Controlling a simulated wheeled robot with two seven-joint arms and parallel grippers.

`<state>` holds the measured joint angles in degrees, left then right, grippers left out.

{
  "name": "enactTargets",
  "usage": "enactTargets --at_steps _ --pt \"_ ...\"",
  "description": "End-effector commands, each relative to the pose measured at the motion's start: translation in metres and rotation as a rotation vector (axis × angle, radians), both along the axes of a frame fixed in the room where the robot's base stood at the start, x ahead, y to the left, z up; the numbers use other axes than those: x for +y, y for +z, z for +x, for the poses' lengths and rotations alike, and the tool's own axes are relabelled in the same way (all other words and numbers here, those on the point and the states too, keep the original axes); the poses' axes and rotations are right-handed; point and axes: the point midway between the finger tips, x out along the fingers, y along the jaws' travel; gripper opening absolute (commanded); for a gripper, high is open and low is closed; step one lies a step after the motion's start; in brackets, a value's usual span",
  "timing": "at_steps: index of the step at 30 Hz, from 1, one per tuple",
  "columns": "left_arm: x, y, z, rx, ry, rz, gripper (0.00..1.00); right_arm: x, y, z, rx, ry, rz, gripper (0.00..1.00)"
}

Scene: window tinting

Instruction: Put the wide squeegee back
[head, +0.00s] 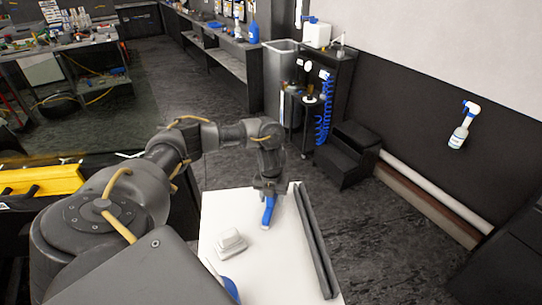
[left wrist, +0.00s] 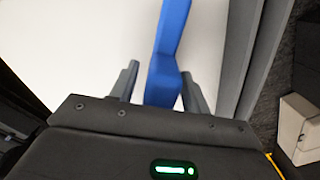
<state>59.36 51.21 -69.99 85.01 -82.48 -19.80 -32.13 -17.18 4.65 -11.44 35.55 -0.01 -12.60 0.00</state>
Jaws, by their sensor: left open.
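A blue tool (head: 268,211), which may be the wide squeegee, is on the white tabletop (head: 217,206) directly below my left gripper (head: 268,190). In the left wrist view its blue handle (left wrist: 166,55) runs between the two fingers of my left gripper (left wrist: 158,85). The fingers are open, with a gap beside the handle. Another blue tool with a pale edge (head: 229,288) is at the table's near side, partly hidden by my own body. I cannot tell which of the two is the wide one. My right gripper is not in view.
A pale grey block (head: 231,241) sits on the table left of the blue tool. A long dark grey rail (head: 315,240) runs along the table's right side. Black steps (head: 347,155) stand beyond the table, and a spray bottle (head: 460,134) is at the right wall.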

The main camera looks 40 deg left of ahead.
Motion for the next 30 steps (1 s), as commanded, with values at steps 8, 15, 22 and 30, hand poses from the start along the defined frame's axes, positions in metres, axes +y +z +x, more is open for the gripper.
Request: enactTargets --at_steps 8,15,22,30 --pt "0.0 0.059 0.0 -0.006 -0.002 0.002 0.47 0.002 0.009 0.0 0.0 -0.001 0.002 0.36" --pt "-0.001 0.093 -0.002 -0.003 -0.001 0.001 0.47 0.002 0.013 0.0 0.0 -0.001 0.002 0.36" --pt "-0.001 0.106 -0.003 0.0 0.001 0.0 0.47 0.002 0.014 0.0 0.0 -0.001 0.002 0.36" --pt "-0.001 0.107 -0.003 0.0 0.001 0.0 0.47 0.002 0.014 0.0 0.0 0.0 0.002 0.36"
